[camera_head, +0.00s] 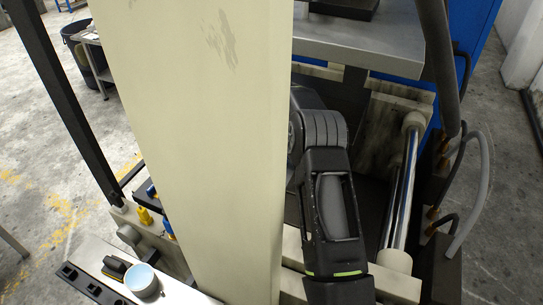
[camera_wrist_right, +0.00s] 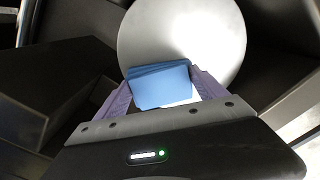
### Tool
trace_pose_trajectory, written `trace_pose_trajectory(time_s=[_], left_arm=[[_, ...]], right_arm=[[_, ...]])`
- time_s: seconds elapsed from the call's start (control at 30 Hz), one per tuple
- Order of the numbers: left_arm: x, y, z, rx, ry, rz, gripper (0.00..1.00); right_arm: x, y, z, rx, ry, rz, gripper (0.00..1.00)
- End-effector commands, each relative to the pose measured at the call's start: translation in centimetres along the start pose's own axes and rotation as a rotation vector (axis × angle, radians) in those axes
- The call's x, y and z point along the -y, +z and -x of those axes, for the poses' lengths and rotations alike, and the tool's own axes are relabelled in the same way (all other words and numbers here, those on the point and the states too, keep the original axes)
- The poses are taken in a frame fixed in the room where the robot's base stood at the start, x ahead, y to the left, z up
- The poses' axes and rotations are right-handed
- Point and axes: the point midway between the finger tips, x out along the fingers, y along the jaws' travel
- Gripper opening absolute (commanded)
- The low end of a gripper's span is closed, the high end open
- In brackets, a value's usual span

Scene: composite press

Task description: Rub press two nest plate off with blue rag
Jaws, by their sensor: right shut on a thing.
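The blue rag (camera_wrist_right: 160,84) is a folded blue piece between the purple fingers of my right gripper (camera_wrist_right: 162,80) in the right wrist view, and the gripper is shut on it. A round, shiny silver plate (camera_wrist_right: 182,30) lies just beyond the rag and looks like the nest plate. I cannot tell whether the rag touches it. In the head view my right arm reaches into the press, and its gripper and the rag are hidden. My left gripper is not in view.
A tall cream panel (camera_head: 200,130) blocks much of the head view. A chrome rod (camera_head: 402,185) stands right of my arm, with hoses beyond it. A grey metal plate (camera_head: 360,40) is above. A round light-blue tin (camera_head: 141,280) sits on a ledge at bottom left.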

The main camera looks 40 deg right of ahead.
Motion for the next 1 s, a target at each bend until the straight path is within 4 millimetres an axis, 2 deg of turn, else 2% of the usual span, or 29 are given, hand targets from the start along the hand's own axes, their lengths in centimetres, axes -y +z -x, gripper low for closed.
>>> trace_pose_trajectory(time_s=[0.23,0.43,0.8,1.0], left_arm=[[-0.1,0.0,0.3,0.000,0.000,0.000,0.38],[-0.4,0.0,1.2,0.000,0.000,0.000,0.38],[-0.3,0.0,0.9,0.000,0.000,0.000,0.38],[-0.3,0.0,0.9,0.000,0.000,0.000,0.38]], right_arm=[[0.0,0.0,0.6,0.000,0.000,0.000,0.36],[0.0,0.0,2.7,-0.001,0.000,0.000,0.36],[0.0,-0.1,6.4,-0.002,0.001,0.000,0.36],[0.0,0.0,7.1,0.000,0.000,0.000,0.36]])
